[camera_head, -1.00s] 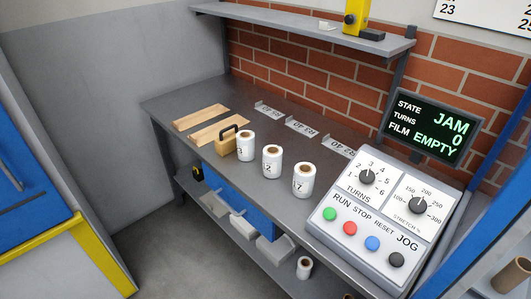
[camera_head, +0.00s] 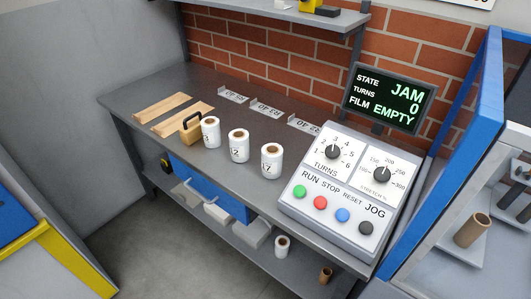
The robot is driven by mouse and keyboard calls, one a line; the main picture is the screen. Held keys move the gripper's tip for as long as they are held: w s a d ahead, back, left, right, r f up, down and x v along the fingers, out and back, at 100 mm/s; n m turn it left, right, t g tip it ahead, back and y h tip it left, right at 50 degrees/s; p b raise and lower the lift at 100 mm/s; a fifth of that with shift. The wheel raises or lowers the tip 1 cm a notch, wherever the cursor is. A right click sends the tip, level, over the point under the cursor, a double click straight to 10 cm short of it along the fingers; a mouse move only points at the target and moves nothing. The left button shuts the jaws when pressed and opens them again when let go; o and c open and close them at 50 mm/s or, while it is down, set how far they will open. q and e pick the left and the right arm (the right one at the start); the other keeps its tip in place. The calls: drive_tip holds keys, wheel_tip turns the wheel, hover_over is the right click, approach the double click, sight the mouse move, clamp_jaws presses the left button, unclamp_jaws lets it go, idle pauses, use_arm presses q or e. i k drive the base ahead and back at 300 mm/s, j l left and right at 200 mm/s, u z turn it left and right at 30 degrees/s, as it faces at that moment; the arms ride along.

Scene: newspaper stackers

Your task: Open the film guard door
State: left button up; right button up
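A blue-framed enclosure (camera_head: 484,110) stands at the right edge in the camera_head view. Its near side shows grey surfaces and brown cardboard cores inside. It may be the film guard, but I cannot tell whether its door is open or shut. The control panel (camera_head: 345,190) beside it has two dials and green, red, blue and black buttons. The display (camera_head: 389,98) above it reads STATE JAM, TURNS 0, FILM EMPTY. Neither of my grippers is in view.
A shelf (camera_head: 280,12) hangs above. A blue and yellow structure (camera_head: 60,262) stands at lower left. Grey floor (camera_head: 150,262) lies clear between.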

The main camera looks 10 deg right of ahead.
sight(511, 134)
drive_tip(key=j+z, duration=0.15)
drive_tip(key=z, duration=1.85)
drive_tip(key=k+j+z, duration=0.15)
drive_tip(key=j, duration=0.25)
drive_tip(key=i, duration=0.05)
